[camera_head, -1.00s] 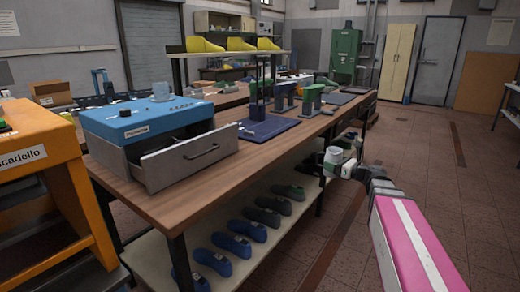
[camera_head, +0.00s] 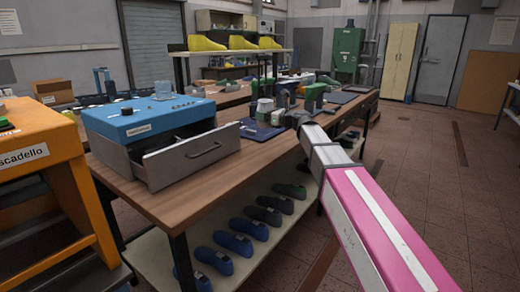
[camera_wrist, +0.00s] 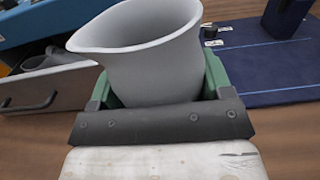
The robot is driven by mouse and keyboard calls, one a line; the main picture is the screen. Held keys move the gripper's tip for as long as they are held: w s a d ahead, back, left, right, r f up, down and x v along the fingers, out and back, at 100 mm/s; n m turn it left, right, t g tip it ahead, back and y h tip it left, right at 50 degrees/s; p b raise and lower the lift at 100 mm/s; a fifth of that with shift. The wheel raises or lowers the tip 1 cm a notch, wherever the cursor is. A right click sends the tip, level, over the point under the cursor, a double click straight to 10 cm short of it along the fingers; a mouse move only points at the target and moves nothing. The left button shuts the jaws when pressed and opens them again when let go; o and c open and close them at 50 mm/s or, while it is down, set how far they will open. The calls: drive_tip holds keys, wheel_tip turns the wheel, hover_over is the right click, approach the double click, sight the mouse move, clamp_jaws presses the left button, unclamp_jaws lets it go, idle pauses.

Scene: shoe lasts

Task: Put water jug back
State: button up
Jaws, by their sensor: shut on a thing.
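The water jug is a pale grey, open-topped vessel with a pouring lip; it fills the middle of the wrist view (camera_wrist: 150,60). My gripper (camera_wrist: 155,95) is shut on it, with green fingers on both sides of its body. The jug looks upright and its base is hidden. In the head view the jug (camera_head: 265,106) is small, above the wooden workbench (camera_head: 185,190) near the dark blue mat (camera_head: 258,131). I cannot tell whether it touches the bench.
A blue-topped machine (camera_head: 150,116) with an open grey drawer (camera_head: 190,155) stands at the left of the bench. Green and dark fixtures (camera_head: 314,97) stand beyond the mat. Blue and dark shoe lasts (camera_head: 248,228) lie on the lower shelf. The bench between drawer and mat is clear.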

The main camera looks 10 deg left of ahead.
drive_tip(key=shift+s+a+f, duration=0.1)
drive_tip(key=shift+a+f, duration=0.05)
drive_tip(key=shift+a, duration=0.9)
drive_tip(key=shift+a+f, duration=0.15)
drive_tip(key=shift+f, duration=4.8)
drive_tip(key=o, duration=1.1)
drive_tip(key=shift+c, duration=0.2)
drive_tip(key=v, duration=1.2)
